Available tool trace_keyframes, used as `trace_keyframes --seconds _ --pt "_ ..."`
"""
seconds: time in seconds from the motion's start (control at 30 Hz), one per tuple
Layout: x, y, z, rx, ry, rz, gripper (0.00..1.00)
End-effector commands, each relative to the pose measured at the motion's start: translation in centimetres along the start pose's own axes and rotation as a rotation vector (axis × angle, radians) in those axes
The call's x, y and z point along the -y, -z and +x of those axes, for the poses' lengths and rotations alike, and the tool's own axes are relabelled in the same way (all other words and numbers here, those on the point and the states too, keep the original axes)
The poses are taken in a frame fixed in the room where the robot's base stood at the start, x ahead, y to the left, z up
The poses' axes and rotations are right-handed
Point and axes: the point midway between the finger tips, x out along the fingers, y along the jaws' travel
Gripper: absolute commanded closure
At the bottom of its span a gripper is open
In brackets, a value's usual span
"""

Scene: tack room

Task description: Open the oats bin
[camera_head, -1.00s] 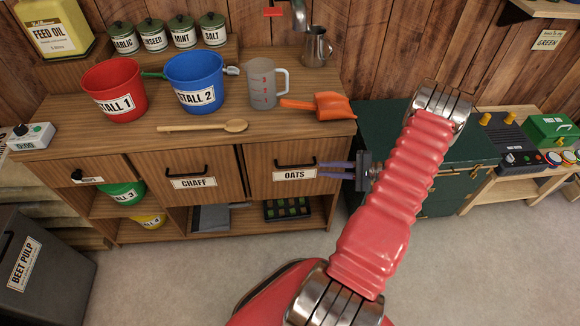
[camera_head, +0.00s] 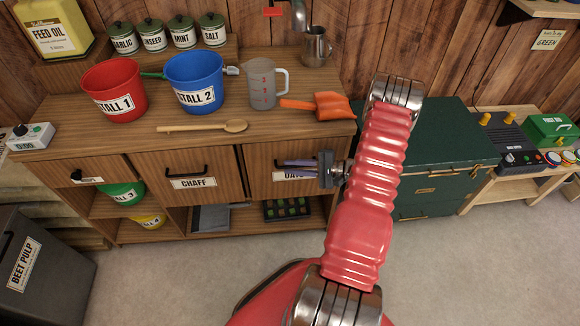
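The oats bin (camera_head: 262,182) is the wooden front at the right end of the cabinet. Its dark handle shows only in part, at its left end (camera_head: 277,163). The white OATS label (camera_head: 288,176) below it is partly covered. My gripper (camera_head: 286,169) reaches in from the right, with its purple fingers across the handle area and label. The fingers look open, one above the other. Whether they touch the handle cannot be told. The bin front looks closed, flush with the chaff front.
The chaff bin (camera_head: 190,172) is to the left. On the cabinet top are an orange scoop (camera_head: 332,105), a measuring jug (camera_head: 264,88), blue bucket (camera_head: 196,85), red bucket (camera_head: 113,92) and wooden spoon (camera_head: 205,127). A green trunk (camera_head: 440,150) stands right. Floor in front is clear.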

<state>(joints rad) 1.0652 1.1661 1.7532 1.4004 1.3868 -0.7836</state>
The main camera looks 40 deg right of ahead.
Motion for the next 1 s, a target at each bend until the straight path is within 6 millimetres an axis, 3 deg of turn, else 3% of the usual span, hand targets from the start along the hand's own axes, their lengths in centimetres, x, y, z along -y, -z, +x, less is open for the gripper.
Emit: trace_keyframes --seconds 0.13,0.47,0.7,1.0 --pt "-0.02 -0.02 1.26 0.001 -0.001 -0.001 0.83" --pt "0.00 -0.01 1.56 0.000 -0.001 -0.001 0.83" --pt "-0.03 -0.03 1.56 0.000 -0.001 0.000 0.99" --pt "-0.16 -0.04 1.56 0.000 -0.003 0.001 1.00"
